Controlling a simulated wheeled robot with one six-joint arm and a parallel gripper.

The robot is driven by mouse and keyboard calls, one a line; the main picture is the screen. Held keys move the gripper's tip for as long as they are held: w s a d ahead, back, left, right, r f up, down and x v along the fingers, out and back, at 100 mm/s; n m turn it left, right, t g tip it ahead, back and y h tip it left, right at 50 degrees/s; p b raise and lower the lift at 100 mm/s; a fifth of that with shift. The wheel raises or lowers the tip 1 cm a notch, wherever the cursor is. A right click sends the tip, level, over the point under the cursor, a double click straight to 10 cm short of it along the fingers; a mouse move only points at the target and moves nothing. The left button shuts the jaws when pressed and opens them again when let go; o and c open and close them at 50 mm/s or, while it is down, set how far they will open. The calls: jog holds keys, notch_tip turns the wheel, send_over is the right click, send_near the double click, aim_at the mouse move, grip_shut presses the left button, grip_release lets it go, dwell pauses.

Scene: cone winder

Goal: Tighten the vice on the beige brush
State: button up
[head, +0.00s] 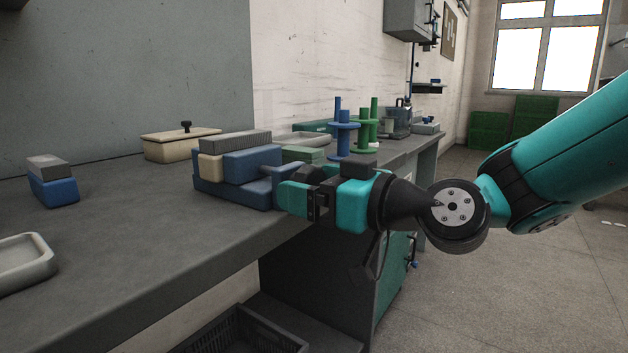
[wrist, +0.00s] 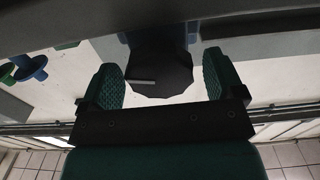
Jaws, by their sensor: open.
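The blue vice (head: 232,194) stands on the bench in the head view. The beige brush (head: 209,167) sits between its jaws, grey bristles upward. I cannot tell how firmly the jaws press on it. My gripper (head: 298,193) is at the vice's right end, over the bench's front edge. Gaps show between the knob and both fingers.
A blue brush (head: 55,191) and a pale tray (head: 24,263) lie at the left on the bench (head: 130,230). A beige lidded box (head: 165,150) stands behind. A blue spool stand (head: 343,140) and a green one (head: 364,130) are close beyond my gripper.

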jog(key=shift+w, duration=0.1)
jog(key=c, duration=0.9)
jog(key=m, duration=0.4)
jog(key=shift+m+p, duration=0.35)
jog(key=shift+m, duration=0.05)
jog(key=o, duration=0.9)
